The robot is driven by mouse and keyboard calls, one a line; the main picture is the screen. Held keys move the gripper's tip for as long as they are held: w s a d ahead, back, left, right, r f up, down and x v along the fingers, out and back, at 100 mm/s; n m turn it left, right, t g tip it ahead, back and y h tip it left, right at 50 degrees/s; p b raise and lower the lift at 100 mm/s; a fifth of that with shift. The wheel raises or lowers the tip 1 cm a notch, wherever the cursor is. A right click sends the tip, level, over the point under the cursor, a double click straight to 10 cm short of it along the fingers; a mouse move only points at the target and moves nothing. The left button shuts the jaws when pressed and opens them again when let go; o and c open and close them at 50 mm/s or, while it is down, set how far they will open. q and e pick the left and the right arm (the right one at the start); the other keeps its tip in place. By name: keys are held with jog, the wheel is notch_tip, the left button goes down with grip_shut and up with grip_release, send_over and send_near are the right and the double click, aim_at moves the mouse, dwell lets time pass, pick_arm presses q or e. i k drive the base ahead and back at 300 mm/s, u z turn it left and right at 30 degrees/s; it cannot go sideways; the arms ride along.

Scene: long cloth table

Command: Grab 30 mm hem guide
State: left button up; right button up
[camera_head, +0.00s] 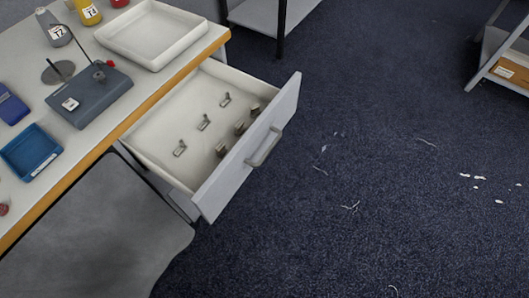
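An open drawer (152,146) juts out from under the table at the left of the head view. Several small metal guides lie in it in two rows. Three silvery ones stand toward the table side: a near one (180,148), a middle one (204,122) and a far one (225,99). Darker, brownish ones (239,128) sit close to the drawer's front panel, partly hidden by it. Any size markings are too small to read, so I cannot tell which is the 30 mm hem guide. Neither of my grippers shows in the view.
The table (110,128) holds a white tray (153,62), a grey box-like device (90,98), a blue tray (50,165) and labelled bottles (88,12). A grey seat-like surface (100,235) is below. The blue carpet (380,180) is mostly clear, with white scraps.

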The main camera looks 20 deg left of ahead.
aim_at(220, 150)
jog(key=z, duration=0.1)
jog(key=k, duration=0.45)
jog(key=u, duration=1.35)
jog(key=i, duration=0.5)
jog(key=u, duration=0.05)
